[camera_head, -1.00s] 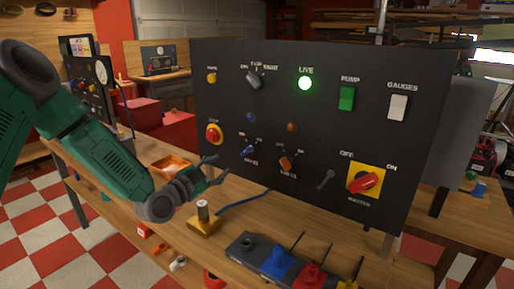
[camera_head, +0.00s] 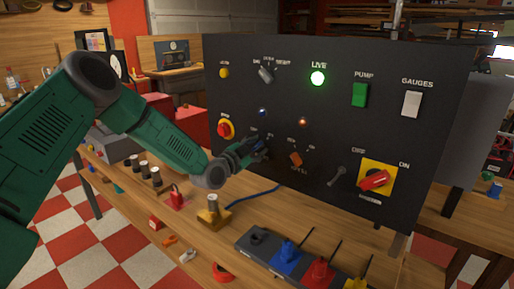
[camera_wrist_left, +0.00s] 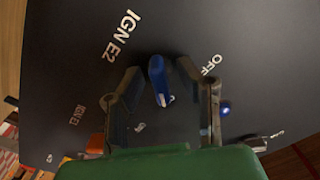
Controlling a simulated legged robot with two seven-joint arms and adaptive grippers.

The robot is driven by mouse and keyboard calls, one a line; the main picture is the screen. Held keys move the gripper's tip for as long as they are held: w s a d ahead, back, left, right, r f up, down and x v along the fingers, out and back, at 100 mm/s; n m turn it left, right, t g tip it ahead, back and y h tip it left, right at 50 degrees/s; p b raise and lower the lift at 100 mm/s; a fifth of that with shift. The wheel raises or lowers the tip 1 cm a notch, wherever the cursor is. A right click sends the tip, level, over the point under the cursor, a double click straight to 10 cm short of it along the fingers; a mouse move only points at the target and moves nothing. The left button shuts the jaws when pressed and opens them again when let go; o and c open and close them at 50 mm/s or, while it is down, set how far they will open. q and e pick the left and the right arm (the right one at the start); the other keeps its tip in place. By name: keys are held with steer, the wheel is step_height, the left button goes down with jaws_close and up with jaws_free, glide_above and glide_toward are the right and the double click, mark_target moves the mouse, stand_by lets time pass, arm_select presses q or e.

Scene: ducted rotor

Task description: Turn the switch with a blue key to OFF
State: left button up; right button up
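The blue key (camera_wrist_left: 158,80) is on the dark panel, between the two fingers of my left gripper (camera_wrist_left: 158,72) in the wrist view. The fingers are open, one on each side, with a small gap to the key. The key stands nearly upright in that view; the label "IGN E2" is at its upper left and "OFF" at its right. In the head view my left gripper (camera_head: 258,146) is at the panel's lower left and mostly hides the key. My right gripper is not in view.
The orange key (camera_head: 295,159) is close on the right of my left gripper. A red stop button (camera_head: 225,129) is on the left, and a red master switch (camera_head: 374,180) is at the lower right. A brass-coloured block (camera_head: 214,219) and coloured plugs (camera_head: 287,257) stand on the bench below.

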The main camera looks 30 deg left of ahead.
arm_select(q)
steer(key=shift+d, duration=0.15)
jaws_close()
